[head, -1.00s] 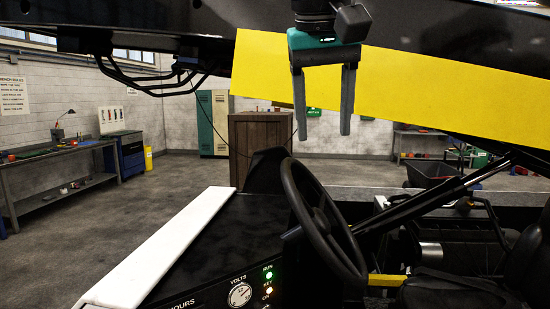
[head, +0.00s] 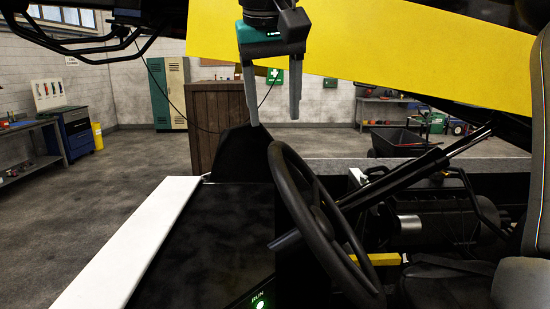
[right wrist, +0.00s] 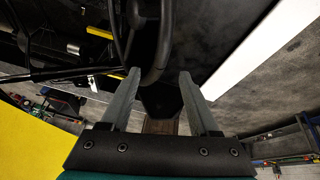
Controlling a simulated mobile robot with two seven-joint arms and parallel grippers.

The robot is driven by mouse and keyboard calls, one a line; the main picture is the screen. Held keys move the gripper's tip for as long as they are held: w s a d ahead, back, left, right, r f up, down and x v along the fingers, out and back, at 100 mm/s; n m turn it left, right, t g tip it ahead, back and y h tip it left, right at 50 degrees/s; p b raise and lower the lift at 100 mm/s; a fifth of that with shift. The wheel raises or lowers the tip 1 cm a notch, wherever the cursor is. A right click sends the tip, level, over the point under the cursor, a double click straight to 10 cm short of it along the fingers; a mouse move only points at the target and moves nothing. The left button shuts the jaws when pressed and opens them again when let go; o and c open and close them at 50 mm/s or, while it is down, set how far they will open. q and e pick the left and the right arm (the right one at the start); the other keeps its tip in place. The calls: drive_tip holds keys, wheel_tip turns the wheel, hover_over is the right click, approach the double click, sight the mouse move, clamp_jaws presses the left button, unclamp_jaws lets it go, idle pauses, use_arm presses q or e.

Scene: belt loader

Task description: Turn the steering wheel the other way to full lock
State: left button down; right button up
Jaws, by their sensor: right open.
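The black steering wheel (head: 312,215) stands tilted on its column right of centre in the head view. Its rim (right wrist: 157,60) also shows at the top of the right wrist view. My right gripper (head: 274,122) hangs fingers down just above the top of the wheel, open, with nothing between its fingers. In the right wrist view my right gripper (right wrist: 158,72) has its fingers apart, and the rim shows between and beyond the tips. I cannot tell whether it touches the rim. My left gripper is in neither view.
A black dash panel (head: 215,235) with a white edge strip (head: 130,245) lies left of the wheel. A grey seat (head: 525,200) is at the right. A yellow panel (head: 350,50) spans above. A wooden crate (head: 217,125) stands beyond the dash.

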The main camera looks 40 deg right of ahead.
sight(276, 151)
drive_tip(key=x, duration=1)
drive_tip(key=shift+w+d+f, duration=0.1)
drive_tip(key=shift+f, duration=0.15)
clamp_jaws()
idle(0.9)
